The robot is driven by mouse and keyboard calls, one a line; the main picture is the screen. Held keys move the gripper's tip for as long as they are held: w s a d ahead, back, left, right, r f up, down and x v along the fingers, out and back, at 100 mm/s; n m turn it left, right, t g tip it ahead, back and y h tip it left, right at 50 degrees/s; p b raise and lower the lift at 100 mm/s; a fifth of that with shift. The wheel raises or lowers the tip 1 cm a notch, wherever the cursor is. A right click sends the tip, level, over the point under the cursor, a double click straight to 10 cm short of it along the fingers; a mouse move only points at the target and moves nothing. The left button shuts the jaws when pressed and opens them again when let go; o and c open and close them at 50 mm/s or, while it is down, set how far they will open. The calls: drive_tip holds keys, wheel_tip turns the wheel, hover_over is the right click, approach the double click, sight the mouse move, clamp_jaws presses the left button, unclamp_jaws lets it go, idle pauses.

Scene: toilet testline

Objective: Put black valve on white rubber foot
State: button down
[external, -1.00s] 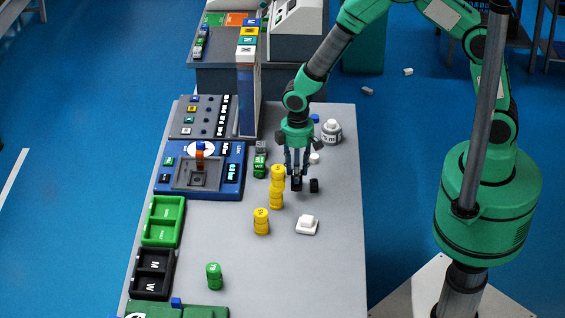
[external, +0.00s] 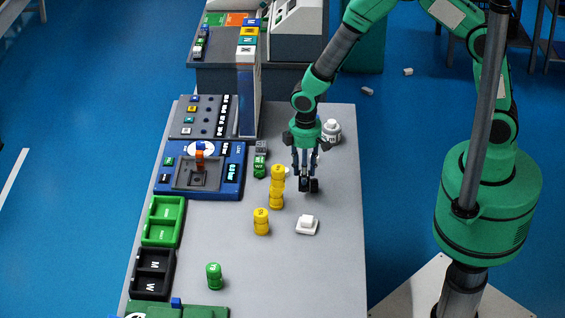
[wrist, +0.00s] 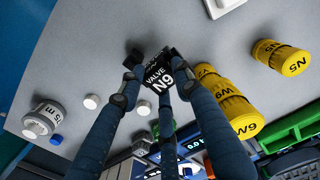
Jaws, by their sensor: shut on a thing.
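The black valve (wrist: 158,76), labelled "VALVE N9", is between the fingertips of my gripper (wrist: 157,88) in the wrist view. My gripper is shut on it, low over the grey table. In the external view, my gripper (external: 305,184) hides part of the valve; a dark end (external: 314,185) shows at its right. A white piece with a flat square base and raised top (external: 307,225), apparently the white rubber foot, rests on the table nearer the camera, apart from the gripper. Its edge shows at the top of the wrist view (wrist: 222,5).
A yellow stack (external: 277,188) stands close left of my gripper. A shorter yellow stack (external: 261,221) and a green cylinder (external: 214,276) stand nearer the camera. White discs (wrist: 92,102) lie nearby. The table's right front is clear.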

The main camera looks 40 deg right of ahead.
drive_tip(key=s+d+r, duration=0.1)
drive_tip(key=s+r, duration=0.1)
drive_tip(key=s, duration=0.9)
drive_tip(key=s+d+r, duration=0.1)
drive_tip(key=s+r, duration=0.1)
drive_tip(key=s, duration=0.9)
drive_tip(key=shift+r, duration=0.2)
drive_tip(key=shift+d, duration=0.1)
approach(307, 218)
drive_tip(key=shift+w, duration=0.1)
drive_tip(key=shift+f+b, duration=0.3)
drive_tip(key=shift+f, duration=1.45)
drive_tip(key=shift+f, duration=0.1)
